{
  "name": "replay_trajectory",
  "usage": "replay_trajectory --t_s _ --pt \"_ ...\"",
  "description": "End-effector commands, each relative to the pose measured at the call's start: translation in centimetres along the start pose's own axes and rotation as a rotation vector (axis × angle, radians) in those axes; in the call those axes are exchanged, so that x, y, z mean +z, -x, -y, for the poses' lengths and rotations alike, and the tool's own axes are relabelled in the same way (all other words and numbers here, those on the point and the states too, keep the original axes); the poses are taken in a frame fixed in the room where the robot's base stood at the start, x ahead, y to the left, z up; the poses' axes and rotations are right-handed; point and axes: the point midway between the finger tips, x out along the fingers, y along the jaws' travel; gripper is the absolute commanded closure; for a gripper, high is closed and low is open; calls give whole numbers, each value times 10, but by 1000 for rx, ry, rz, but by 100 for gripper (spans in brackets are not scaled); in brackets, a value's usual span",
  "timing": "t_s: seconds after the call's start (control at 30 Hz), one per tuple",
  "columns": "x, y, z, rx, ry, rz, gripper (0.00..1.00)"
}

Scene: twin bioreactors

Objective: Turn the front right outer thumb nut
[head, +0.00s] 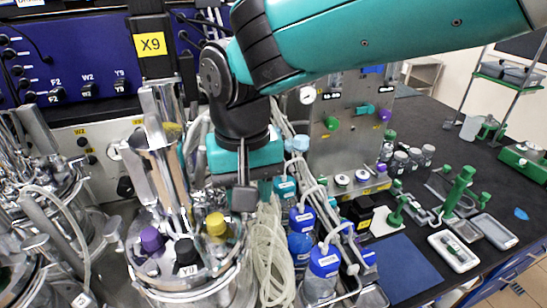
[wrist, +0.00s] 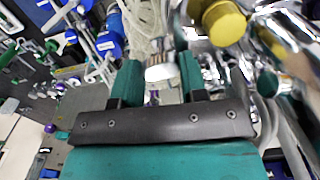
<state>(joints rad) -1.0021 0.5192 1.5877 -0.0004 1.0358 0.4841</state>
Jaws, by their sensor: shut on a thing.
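In the wrist view a small silvery thumb nut (wrist: 161,72) sits between the two teal fingers of my gripper (wrist: 159,80). My gripper is shut on it, and the fingers partly cover its sides. In the head view my gripper (head: 245,198) points down at the right rear side of the front glass bioreactor vessel (head: 190,290). The nut itself is hidden there behind the gripper. The vessel's metal lid carries purple (head: 151,239), black (head: 186,252) and yellow (head: 216,224) caps. The yellow cap also shows close to the gripper in the wrist view (wrist: 224,22).
Tall metal tubes (head: 160,130) rise close to the left of my gripper. Coiled clear tubing (head: 270,250) and blue-capped bottles (head: 323,262) stand close on the right. A second vessel (head: 50,220) is at left. The dark bench (head: 440,125) has free room farther right.

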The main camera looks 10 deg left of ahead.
Motion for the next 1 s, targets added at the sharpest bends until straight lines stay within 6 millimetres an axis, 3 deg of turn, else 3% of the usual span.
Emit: replay_trajectory --t_s 0.4,0.43,0.5,0.53,0.83,1.0 --pt "-3 3 -1 -4 -11 -11 84" --pt "-3 3 -1 -4 -11 -12 54" --pt "-3 3 0 -3 -10 -10 38" --pt "-2 2 0 -3 -9 -9 35" --pt "-1 3 1 -2 -5 -4 35" --pt "-2 22 1 -4 -5 -8 35"
